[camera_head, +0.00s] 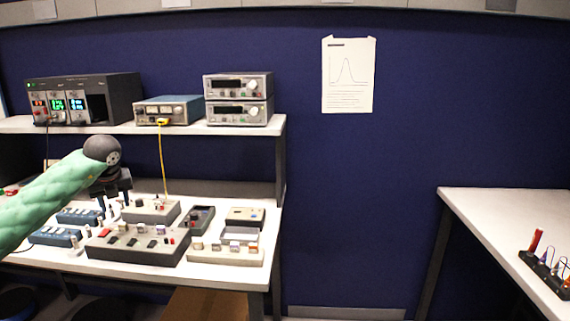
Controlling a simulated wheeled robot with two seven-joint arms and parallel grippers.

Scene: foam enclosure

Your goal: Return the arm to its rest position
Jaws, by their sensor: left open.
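My left arm (42,205), in a green sleeve, comes in from the left edge. Its gripper (112,205) points down over the left part of the white workbench (272,225). The gripper is open, and I see nothing held between its fingers. It is close above the small blue blocks and the grey boxes; I cannot tell whether the fingertips touch anything. My right gripper is not in view.
Control boxes, including a grey one with knobs (140,245), crowd the bench. A shelf (190,127) above holds instruments such as a blue-grey unit (168,108) with a yellow cable (163,160) hanging down. A second table (500,210) stands right; open floor lies between.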

